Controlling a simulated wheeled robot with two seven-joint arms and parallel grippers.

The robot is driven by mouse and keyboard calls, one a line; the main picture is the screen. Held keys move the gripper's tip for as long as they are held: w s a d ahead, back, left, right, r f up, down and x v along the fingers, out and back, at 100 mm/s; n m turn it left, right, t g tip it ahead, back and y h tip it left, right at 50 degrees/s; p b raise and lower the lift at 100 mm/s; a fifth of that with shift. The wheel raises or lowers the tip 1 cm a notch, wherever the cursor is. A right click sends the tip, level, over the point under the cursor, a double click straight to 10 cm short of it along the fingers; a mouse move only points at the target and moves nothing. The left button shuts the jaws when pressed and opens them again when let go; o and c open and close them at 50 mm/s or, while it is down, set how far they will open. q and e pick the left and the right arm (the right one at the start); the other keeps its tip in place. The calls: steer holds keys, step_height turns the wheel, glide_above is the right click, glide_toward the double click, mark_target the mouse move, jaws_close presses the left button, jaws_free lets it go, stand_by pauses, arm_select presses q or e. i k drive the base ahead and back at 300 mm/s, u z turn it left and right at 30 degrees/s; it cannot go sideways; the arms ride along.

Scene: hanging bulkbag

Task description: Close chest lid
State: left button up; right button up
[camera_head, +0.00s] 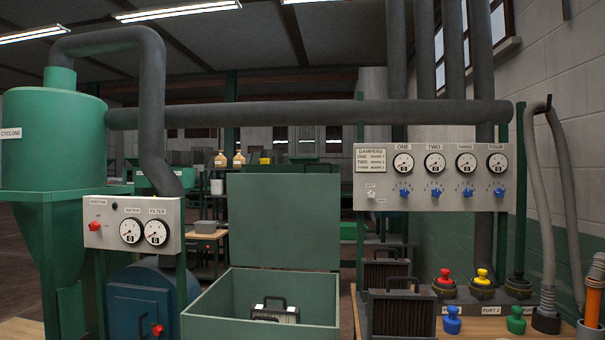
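A green chest (260,328) stands low in the middle of the view. Its lid (284,222) is open and stands upright at the back of the chest. Inside lies a small pale, ribbed object with a dark handle (275,312). The lower part of the chest is cut off by the picture's bottom edge. Neither of my grippers shows in this view.
Left of the chest are a blue machine (140,300) and a gauge box (132,223). On the right are a dampers panel (433,175), dark ribbed filters (402,312), colored knobs (445,277) and a hanging hose (545,200). A grey pipe (310,114) crosses above the lid.

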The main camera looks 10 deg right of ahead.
mark_target(287, 221)
steer(key=z, duration=0.45)
steer(key=i, duration=0.85)
steer(key=z, duration=0.2)
